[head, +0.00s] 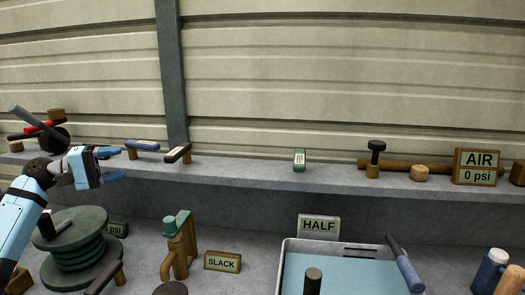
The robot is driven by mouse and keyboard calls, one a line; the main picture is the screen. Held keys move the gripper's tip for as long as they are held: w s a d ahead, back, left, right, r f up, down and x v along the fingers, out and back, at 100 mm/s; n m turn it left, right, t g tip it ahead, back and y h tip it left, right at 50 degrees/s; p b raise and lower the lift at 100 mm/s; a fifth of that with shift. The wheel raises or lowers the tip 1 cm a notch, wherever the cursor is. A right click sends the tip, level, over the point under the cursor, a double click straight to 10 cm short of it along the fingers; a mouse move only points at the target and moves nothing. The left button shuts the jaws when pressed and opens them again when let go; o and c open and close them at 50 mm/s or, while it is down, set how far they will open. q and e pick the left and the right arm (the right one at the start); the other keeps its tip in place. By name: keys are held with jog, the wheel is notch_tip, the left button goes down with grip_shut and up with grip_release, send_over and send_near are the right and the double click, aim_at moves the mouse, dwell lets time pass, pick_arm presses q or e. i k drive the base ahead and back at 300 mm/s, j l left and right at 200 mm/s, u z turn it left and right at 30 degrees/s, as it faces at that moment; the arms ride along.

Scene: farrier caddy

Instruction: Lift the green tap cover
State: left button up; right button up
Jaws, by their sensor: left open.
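A green cover (177,221) sits on top of a wooden tap-like post (180,256) on the lower bench, left of centre. A separate small green block with a pale label (299,160) stands on the upper shelf. I cannot tell for certain which one is the tap cover; the piece on the post looks more like it. My left gripper (112,164) is open and empty at the left, near the shelf edge, above and left of the post and touching neither green thing. My right gripper is not in view.
A green hose reel (74,250) stands left of the post, and a SLACK sign (222,262) stands to its right. A tray (288,262) of blue lies further right below the HALF sign (318,227). Blue (142,145) and dark (178,153) handled pieces sit along the shelf.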

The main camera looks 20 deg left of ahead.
aim_at(172, 225)
jog(key=k, duration=1)
